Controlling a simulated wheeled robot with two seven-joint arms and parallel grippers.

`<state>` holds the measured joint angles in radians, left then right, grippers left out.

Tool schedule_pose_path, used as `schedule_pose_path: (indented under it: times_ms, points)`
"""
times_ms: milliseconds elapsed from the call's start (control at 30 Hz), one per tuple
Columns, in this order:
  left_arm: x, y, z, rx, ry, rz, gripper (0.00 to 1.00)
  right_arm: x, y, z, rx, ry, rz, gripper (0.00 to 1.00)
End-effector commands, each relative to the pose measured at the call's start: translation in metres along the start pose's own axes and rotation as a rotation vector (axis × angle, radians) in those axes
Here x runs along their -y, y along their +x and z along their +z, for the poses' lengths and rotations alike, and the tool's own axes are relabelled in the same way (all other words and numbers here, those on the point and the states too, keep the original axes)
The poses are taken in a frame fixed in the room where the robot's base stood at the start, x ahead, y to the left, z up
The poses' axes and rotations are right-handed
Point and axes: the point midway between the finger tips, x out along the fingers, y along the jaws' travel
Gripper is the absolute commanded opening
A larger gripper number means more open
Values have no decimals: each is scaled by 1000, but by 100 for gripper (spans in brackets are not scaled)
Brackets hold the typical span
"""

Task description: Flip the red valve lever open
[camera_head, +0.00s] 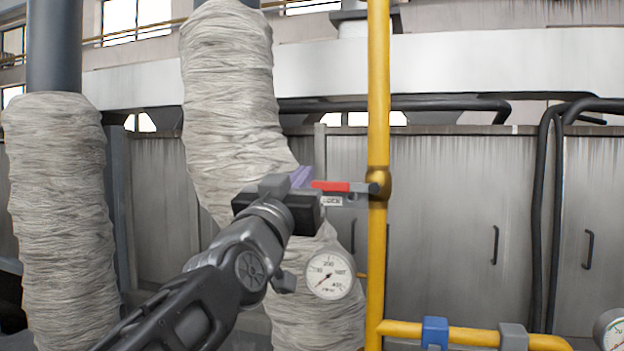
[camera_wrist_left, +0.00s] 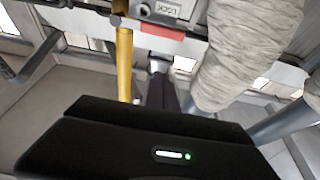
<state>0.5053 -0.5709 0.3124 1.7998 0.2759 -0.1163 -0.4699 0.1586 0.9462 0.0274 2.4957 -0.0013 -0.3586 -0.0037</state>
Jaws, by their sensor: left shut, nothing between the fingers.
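The red valve lever (camera_head: 330,185) lies about horizontal, pointing left from the valve (camera_head: 378,184) on the upright yellow pipe (camera_head: 378,90). A grey tag lettered LOCK (camera_head: 332,201) sits just below it. My left gripper (camera_head: 302,176) is at the lever's free left end, its purplish fingers shut and empty. In the left wrist view the red lever (camera_wrist_left: 162,30) and the yellow pipe (camera_wrist_left: 124,65) show beyond the shut dark fingers (camera_wrist_left: 160,92). Whether the fingers touch the lever I cannot tell. My right gripper is not in view.
A round pressure gauge (camera_head: 329,274) is below the lever, left of the pipe. Wrapped grey ducts (camera_head: 55,220) stand at the left. A yellow branch pipe (camera_head: 473,336) with a blue fitting (camera_head: 435,332) runs right along the bottom. Metal cabinets (camera_head: 450,220) stand behind.

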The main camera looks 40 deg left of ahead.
Motion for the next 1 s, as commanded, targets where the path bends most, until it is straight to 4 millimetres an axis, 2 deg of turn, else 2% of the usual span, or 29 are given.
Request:
schedule_pose_path:
  times_ms: [267, 533, 600, 633, 700, 1000]
  points:
    - [0, 35, -2, 3, -2, 1, 0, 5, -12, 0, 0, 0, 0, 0]
    - [0, 91, -2, 4, -3, 0, 0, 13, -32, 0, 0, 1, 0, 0]
    - [1, 100, 3, 4, -2, 0, 0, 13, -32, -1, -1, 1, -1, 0]
    - [-1, 93, 15, 2, -2, 1, 0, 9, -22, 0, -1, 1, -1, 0]
    - [-1, 88, 24, 1, -1, 2, 0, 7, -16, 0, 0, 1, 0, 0]
    - [0, 83, 38, 0, -1, 0, 0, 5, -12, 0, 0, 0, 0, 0]
